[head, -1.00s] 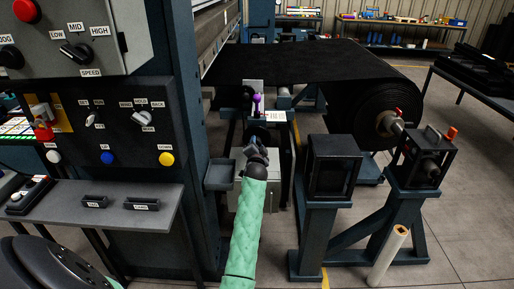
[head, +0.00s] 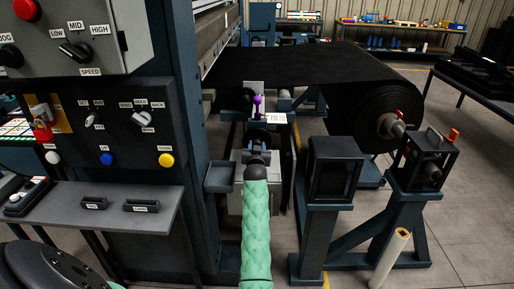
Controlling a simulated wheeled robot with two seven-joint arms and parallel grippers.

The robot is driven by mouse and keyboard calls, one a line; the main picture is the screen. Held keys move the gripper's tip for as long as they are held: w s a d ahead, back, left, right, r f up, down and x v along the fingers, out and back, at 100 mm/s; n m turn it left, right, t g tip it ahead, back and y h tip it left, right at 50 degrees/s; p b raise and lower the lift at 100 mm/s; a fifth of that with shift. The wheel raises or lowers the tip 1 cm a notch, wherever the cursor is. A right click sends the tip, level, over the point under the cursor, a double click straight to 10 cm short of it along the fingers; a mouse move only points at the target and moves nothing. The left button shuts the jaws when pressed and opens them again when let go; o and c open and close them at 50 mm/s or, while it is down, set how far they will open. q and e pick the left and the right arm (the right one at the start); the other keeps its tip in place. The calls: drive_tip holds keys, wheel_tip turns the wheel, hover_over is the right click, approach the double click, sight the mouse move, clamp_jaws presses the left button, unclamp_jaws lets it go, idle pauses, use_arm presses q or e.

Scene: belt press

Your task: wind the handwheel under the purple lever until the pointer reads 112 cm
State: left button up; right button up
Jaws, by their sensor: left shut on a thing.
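The purple lever (head: 258,101) stands upright at the middle of the head view, beside a small pale scale plate (head: 274,118). The pointer's reading is too small to make out. The dark handwheel (head: 257,137) sits below the lever and is mostly hidden behind my left gripper. My left gripper (head: 257,152), at the end of the green-sleeved arm, is shut on the handwheel, though its fingers are largely hidden by its own wrist. My right gripper is not in view.
A control cabinet with a shelf (head: 105,208) stands close on the left, and a small grey tray (head: 219,176) juts out beside my left arm. A dark boxy stand (head: 334,170) is close on the right. A large black roll (head: 385,115) lies behind it.

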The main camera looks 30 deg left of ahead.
use_arm(q)
drive_tip(key=shift+f+n, duration=0.1)
drive_tip(key=shift+n, duration=0.4)
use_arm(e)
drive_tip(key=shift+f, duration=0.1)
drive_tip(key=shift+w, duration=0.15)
use_arm(q)
drive_tip(key=o, duration=1)
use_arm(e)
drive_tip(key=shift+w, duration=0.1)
